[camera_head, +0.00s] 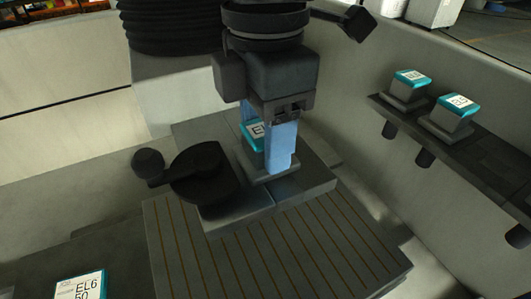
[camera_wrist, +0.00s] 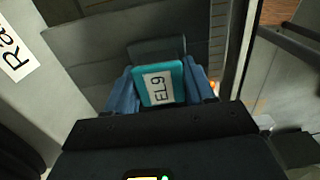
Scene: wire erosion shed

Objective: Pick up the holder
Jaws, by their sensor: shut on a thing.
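The holder (camera_head: 252,134) is a grey block with a teal top and a white label, and it sits on a dark grey block on the machine bed. In the wrist view its label reads EL9 (camera_wrist: 160,84). My gripper (camera_head: 275,160) reaches down over it and is shut on it, with one blue finger on each side. The near finger hides part of the holder in the head view. The blue fingers also flank the holder in the wrist view (camera_wrist: 163,92). The holder looks upright, and I cannot tell whether it is clear of the block.
Two similar teal-topped holders (camera_head: 412,77) (camera_head: 456,103) stand on a dark shelf (camera_head: 485,150) at the right wall. Another labelled holder (camera_head: 80,287) shows at the bottom left. A round black part with a knob (camera_head: 205,178) lies left of my gripper. The slotted bed (camera_head: 270,255) is bare in front.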

